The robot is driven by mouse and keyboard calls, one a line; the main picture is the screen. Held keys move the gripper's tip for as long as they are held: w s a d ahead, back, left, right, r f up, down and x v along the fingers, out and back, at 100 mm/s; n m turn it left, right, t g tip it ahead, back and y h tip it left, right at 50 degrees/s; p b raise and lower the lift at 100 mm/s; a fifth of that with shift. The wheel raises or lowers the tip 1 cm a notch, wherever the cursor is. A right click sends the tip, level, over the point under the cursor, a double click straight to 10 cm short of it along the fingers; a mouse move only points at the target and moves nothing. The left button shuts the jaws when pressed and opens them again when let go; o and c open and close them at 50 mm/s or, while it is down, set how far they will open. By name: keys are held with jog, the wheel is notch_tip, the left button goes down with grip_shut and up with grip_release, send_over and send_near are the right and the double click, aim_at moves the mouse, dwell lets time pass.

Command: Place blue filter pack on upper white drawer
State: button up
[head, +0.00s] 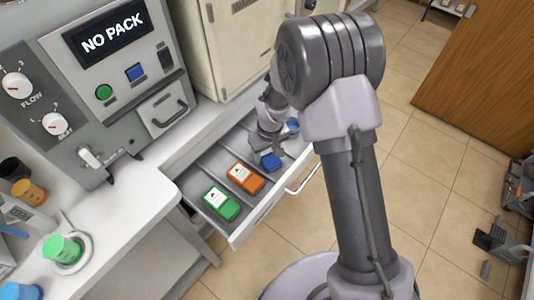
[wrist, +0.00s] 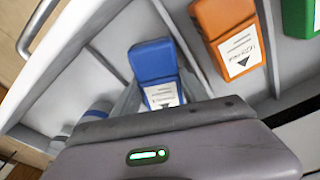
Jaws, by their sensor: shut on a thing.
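The blue filter pack (head: 271,161) lies in a compartment of the open upper white drawer (head: 262,215). It also shows in the wrist view (wrist: 152,62), with a white label on its near end. My gripper (head: 268,143) reaches down into the drawer and is shut on the blue pack.
An orange pack (head: 245,178) and a green pack (head: 221,203) lie in neighbouring compartments. Another blue-and-grey item (head: 292,125) sits farther along the drawer. A machine reading "NO PACK" (head: 110,32) stands on the white counter (head: 120,220) at left.

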jog(key=shift+f, duration=0.2)
jog(key=o, duration=1.2)
jog(key=shift+o, duration=0.2)
notch_tip(320, 180, up, 12)
jog(key=s+p, duration=0.1)
jog(key=p, duration=0.4)
notch_tip(320, 180, up, 12)
jog(key=m+t, duration=0.1)
jog(key=m, duration=0.2)
send_over(269, 156)
jog(key=s+d, duration=0.3)
jog(key=d, duration=0.1)
jog(key=s+d+r+m+t, duration=0.1)
jog(key=s+d+r+m, duration=0.2)
jog(key=s+r, duration=0.3)
jog(key=s+d+r+m+t+y, duration=0.1)
jog(key=s+r, duration=0.5)
jog(key=s, duration=0.7)
jog(key=d+m+t, duration=0.1)
jog(key=d+m, duration=0.1)
jog(key=m, duration=0.1)
jog(key=shift+s+r+t, duration=0.15)
jog(key=shift+s+t, duration=0.05)
jog(key=shift+t, duration=0.1)
